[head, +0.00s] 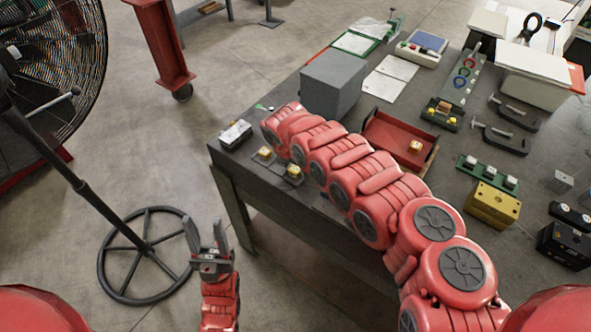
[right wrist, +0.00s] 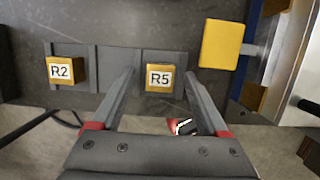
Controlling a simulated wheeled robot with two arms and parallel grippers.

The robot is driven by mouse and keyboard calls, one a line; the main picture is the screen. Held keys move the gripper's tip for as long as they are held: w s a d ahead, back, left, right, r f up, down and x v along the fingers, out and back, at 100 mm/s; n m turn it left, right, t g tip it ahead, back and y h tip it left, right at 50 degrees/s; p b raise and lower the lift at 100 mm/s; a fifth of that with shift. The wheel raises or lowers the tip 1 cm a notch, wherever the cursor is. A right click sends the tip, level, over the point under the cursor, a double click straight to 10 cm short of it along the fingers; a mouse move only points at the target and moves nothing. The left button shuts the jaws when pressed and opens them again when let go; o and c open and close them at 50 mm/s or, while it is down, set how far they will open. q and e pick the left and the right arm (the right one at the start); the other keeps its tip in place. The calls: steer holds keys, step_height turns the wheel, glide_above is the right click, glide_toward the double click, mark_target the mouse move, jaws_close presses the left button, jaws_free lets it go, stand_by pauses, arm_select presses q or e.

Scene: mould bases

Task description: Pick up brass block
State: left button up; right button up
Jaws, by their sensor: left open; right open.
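Two small brass-yellow blocks with white labels sit on dark plates near the table's left edge; they show in the head view as a left one (head: 265,153) and a right one (head: 293,170). In the right wrist view, the block marked R2 (right wrist: 66,71) is at left and the block marked R5 (right wrist: 159,78) lies between the fingertips. My right gripper (right wrist: 158,82) is open, its fingers either side of R5 in view; contact cannot be told. It is hidden in the head view behind my red arm. My left gripper (head: 209,240) is open and empty over the floor.
A red tray (head: 387,143) holds another yellow-topped block (head: 415,146). A grey box (head: 333,82), a larger brass block (head: 492,205) and black clamps (head: 503,137) stand on the table (head: 290,215). A fan's round base (head: 145,246) stands on the floor at left.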

jaws_close()
stand_by(0.4)
stand_by(0.4)
